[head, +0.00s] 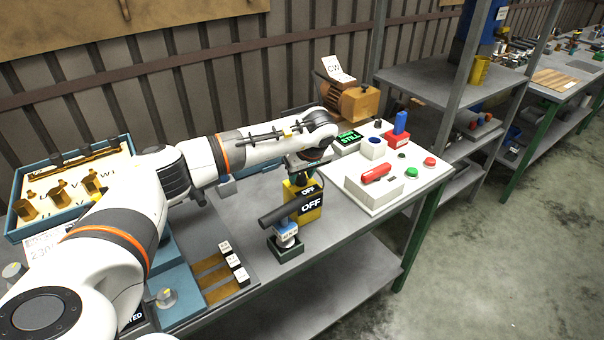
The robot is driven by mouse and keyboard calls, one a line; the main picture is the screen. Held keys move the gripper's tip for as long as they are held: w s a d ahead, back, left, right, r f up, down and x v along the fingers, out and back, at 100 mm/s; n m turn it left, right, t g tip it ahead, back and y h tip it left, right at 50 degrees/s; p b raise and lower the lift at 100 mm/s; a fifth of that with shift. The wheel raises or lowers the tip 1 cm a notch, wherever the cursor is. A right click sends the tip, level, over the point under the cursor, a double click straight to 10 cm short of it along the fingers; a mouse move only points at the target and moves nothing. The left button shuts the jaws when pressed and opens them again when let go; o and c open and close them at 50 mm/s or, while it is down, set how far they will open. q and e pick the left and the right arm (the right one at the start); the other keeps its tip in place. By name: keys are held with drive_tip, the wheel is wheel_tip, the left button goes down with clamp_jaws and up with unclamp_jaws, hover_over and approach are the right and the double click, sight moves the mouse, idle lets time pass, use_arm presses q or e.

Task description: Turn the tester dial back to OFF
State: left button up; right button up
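The tester is a yellow box (316,212) on the front part of the bench. My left arm reaches across the bench from the left, and my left gripper (305,172) points down right at the top of the tester. The dial cannot be made out; the gripper and wrist cover that spot. Whether the fingers touch or grip the dial is too small and hidden to tell. My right gripper is not in view.
A dark cylinder (284,209) over a blue-and-white piece in a green holder stands close in front of the tester. A white panel (420,188) with red and green buttons lies to the right. A brown motor (352,102) stands behind. A blue tray (17,234) is at the left.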

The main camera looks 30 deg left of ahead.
use_arm(q)
drive_tip(key=shift+o, duration=0.9)
drive_tip(key=b+v, duration=0.2)
drive_tip(key=v, duration=1)
drive_tip(key=shift+s, duration=0.1)
